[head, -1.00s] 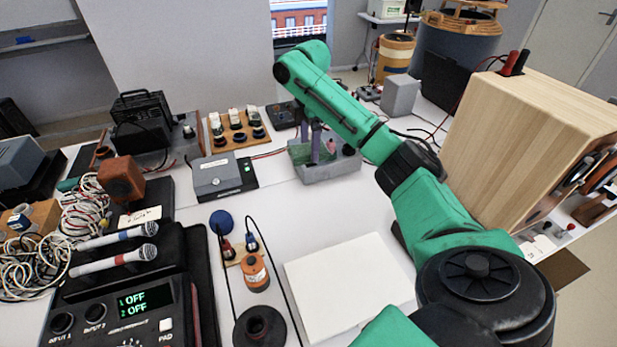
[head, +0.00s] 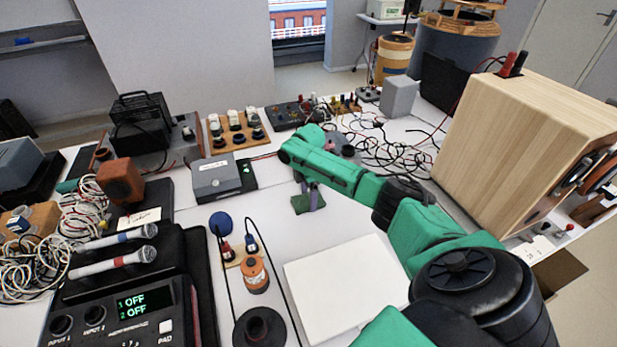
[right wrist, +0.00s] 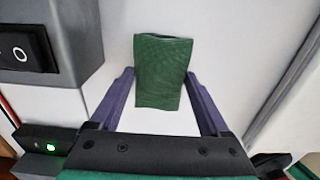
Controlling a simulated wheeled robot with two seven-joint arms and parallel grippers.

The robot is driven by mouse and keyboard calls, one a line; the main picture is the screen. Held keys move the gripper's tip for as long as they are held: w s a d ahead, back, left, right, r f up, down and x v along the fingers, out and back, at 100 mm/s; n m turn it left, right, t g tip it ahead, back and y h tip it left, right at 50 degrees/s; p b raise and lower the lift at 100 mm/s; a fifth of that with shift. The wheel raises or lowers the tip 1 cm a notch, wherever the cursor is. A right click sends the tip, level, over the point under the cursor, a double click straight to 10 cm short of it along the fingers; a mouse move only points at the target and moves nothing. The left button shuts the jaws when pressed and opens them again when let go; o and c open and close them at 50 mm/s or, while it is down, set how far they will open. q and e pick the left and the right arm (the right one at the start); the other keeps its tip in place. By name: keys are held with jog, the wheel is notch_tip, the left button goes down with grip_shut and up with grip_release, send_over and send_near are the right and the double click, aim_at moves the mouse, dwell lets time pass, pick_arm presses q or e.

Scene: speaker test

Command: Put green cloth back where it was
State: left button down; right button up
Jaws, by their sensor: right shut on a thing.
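The green cloth (head: 303,203) is a small dark green piece over the white table, just right of the grey box with a green light. In the right wrist view the cloth (right wrist: 163,72) fills the space between the two purple fingers. My right gripper (head: 311,197) is shut on it. In the right wrist view, the fingertips of my right gripper (right wrist: 160,78) are at the cloth's side edges. I cannot tell whether the cloth touches the table. My left gripper is not in view.
The grey box (head: 217,177) stands close to the left of the cloth. A white flat panel (head: 345,285) lies in front. Tangled cables (head: 390,150) lie behind the arm, and a wooden cabinet (head: 520,145) stands at right.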

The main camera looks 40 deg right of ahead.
aim_at(308, 199)
jog(key=shift+f, duration=0.1)
jog(key=o, duration=1)
jog(key=shift+o, duration=0.2)
notch_tip(308, 199, up, 12)
jog(key=shift+r, duration=0.2)
